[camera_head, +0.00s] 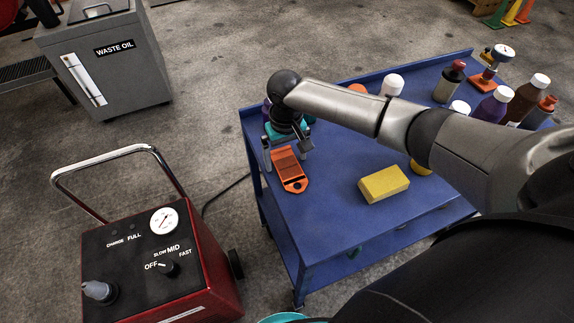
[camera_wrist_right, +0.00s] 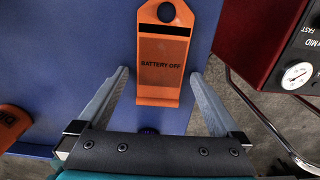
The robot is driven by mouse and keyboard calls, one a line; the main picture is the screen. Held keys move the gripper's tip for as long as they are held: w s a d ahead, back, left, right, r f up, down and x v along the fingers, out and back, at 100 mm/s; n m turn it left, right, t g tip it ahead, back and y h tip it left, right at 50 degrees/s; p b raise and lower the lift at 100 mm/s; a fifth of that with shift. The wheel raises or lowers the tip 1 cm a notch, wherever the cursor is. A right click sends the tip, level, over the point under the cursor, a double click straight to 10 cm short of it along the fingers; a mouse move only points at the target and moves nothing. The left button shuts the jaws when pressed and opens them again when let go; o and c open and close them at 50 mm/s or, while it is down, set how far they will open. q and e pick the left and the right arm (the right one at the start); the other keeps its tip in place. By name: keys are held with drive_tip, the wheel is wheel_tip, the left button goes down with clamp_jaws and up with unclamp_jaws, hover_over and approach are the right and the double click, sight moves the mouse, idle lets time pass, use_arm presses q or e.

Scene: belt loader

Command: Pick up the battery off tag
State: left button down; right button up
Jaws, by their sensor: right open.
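The battery off tag (camera_head: 289,171) is a flat orange tag with a hole at one end. It lies on the blue cart top (camera_head: 330,213) near its left edge. In the right wrist view the tag (camera_wrist_right: 162,60) reads "BATTERY OFF" and sits between the two fingers. My right gripper (camera_head: 287,152) is open above the tag, one finger to each side, with visible gaps between the fingers and the tag. The fingers (camera_wrist_right: 160,85) hold nothing. My left gripper is not in view.
A yellow sponge-like block (camera_head: 384,184) lies right of the tag. Several bottles (camera_head: 492,103) stand at the cart's far right. A red charger (camera_head: 160,255) stands left of the cart.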

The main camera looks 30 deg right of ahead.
drive_tip(key=c, duration=1.3)
drive_tip(key=shift+r, duration=0.15)
